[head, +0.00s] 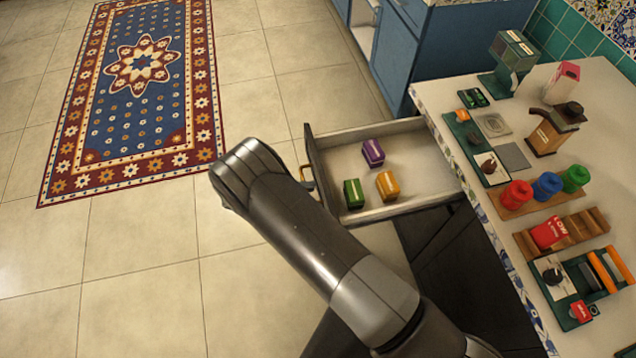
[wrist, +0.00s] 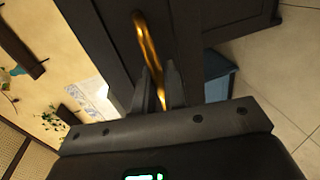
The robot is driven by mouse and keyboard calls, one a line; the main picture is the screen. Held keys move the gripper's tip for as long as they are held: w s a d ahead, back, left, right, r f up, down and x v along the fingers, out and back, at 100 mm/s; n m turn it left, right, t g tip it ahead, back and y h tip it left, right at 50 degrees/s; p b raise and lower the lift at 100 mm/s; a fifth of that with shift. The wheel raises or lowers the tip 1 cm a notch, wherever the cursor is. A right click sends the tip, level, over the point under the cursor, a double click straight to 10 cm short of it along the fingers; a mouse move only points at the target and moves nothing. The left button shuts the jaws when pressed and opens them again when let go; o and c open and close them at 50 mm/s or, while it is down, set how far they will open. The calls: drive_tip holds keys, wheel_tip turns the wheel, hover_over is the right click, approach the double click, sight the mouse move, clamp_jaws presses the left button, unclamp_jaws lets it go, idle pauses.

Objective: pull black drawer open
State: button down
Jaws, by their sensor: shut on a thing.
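The black drawer (head: 318,178) stands pulled well out from the counter in the head view, with its pale inside showing. Inside lie a purple box (head: 373,153), a green box (head: 354,194) and a yellow box (head: 388,185). Its dark front (wrist: 215,20) fills the top of the wrist view. The brass handle (wrist: 148,45) runs down between the fingers of my gripper (wrist: 158,88), which is shut on it. In the head view part of the handle (head: 307,173) shows beside my arm, and the gripper itself is hidden behind the arm.
The counter (head: 512,155) at the right holds red, blue and green jars (head: 547,186), a brown grinder (head: 556,128) and several trays. A blue cabinet (head: 440,50) stands open at the back. The tiled floor left of the drawer is clear, with a patterned rug (head: 140,90) farther back.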

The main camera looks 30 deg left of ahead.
drive_tip(key=shift+s+a, duration=0.25)
drive_tip(key=shift+s, duration=0.05)
drive_tip(key=c, duration=1.6)
unclamp_jaws()
drive_tip(key=shift+c, duration=0.2)
drive_tip(key=v, duration=1)
drive_tip(key=shift+s+a, duration=0.3)
